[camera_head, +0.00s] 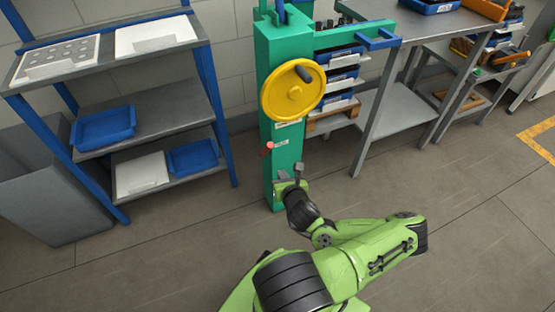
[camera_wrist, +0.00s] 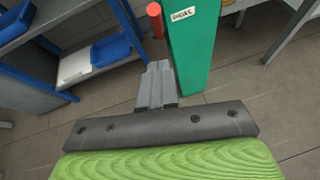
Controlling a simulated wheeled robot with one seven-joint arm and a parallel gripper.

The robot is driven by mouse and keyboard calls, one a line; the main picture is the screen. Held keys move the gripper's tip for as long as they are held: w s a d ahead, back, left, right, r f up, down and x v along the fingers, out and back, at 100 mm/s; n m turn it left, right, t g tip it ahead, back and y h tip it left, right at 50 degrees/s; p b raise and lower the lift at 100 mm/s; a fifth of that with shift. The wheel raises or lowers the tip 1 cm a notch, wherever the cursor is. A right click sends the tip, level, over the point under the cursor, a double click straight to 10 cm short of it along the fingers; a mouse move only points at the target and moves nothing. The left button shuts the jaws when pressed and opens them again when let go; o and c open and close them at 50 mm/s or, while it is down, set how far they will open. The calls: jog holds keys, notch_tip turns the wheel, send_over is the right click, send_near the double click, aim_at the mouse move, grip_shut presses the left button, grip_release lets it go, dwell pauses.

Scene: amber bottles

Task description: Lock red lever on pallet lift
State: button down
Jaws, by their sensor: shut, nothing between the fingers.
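The pallet lift (camera_head: 266,95) is a tall green column with a yellow handwheel (camera_head: 285,97) on its front. The red lever (camera_head: 267,149) sticks out from the column's left side, below the wheel. In the wrist view the red lever (camera_wrist: 154,20) is at the top, beside the green column (camera_wrist: 195,45) on its left. My gripper (camera_head: 299,172) is in front of the lower column, lower than the lever and to its right. In the wrist view my gripper (camera_wrist: 157,68) has its grey fingers together, empty, pointing toward the lever with a visible gap. My wrist hides part of the column's foot.
A blue-framed shelf (camera_head: 150,105) with blue trays stands left of the lift, a grey bin (camera_head: 50,185) beside it. A workbench (camera_head: 440,25) and a rack of blue bins (camera_head: 338,80) are to the right. The floor in front is clear.

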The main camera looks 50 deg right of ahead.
send_near(267, 149)
notch_tip(267, 149, down, 3)
jog(key=shift+w+d+r+p, duration=0.15)
jog(key=shift+w+d+r, duration=0.15)
jog(key=shift+d, duration=0.3)
jog(key=shift+w+d+r+p, duration=0.15)
jog(key=shift+w+d+r, duration=0.05)
jog(key=shift+w+d, duration=0.3)
jog(key=shift+w+d+r+p, duration=0.15)
jog(key=shift+w+d+r, duration=0.15)
jog(key=shift+d, duration=0.35)
